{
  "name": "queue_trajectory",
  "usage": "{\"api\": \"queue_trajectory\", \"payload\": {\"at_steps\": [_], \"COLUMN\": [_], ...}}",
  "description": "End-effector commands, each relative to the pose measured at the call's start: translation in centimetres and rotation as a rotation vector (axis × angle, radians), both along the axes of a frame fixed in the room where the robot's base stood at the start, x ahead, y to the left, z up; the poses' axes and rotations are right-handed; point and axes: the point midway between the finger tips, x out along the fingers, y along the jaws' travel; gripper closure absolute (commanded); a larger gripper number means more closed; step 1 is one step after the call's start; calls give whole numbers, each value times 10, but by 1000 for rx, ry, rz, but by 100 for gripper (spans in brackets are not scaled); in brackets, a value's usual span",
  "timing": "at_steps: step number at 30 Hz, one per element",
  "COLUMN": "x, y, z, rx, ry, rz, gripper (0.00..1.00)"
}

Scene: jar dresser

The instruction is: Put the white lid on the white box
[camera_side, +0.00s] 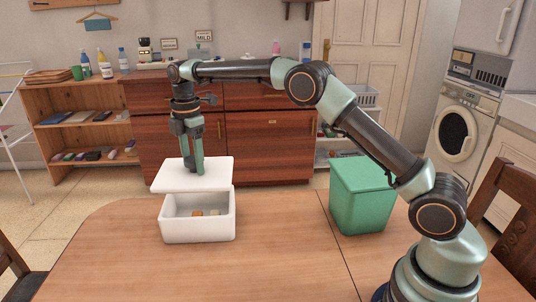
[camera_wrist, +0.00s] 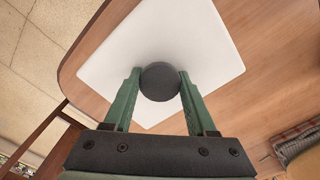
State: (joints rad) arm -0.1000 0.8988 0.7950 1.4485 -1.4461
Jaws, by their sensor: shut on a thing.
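The white lid (camera_side: 180,182) is a flat square plate held above the white box (camera_side: 198,230) in the side view. It also shows in the wrist view (camera_wrist: 185,45), with a round dark knob (camera_wrist: 160,82) at its middle. My gripper (camera_side: 193,168) is shut on the lid's knob, with a green finger on each side of it. The box is open at the front of its top, and small orange and pale items (camera_side: 203,212) lie inside. The lid hangs over the back part of the box, apart from the rim at the front. In the wrist view the lid hides the box.
A green bin with a lid (camera_side: 362,195) stands on the wooden table (camera_side: 290,265) to the right of the box. The table between them is clear. A dresser and shelves stand behind the table.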

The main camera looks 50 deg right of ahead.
Motion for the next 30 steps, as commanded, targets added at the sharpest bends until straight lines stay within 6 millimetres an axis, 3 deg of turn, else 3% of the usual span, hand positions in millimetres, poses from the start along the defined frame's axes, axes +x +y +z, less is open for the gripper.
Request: {"api": "queue_trajectory", "payload": {"at_steps": [18, 27, 28, 30], "x": [1, 1, 1, 1], "y": [1, 1, 1, 1], "z": [-74, -83, -84, -84], "rx": [0, 0, 0, 0], "ry": [3, 1, 2, 4], "rz": [25, 25, 25, 25], "gripper": [100, 100, 39, 13]}}
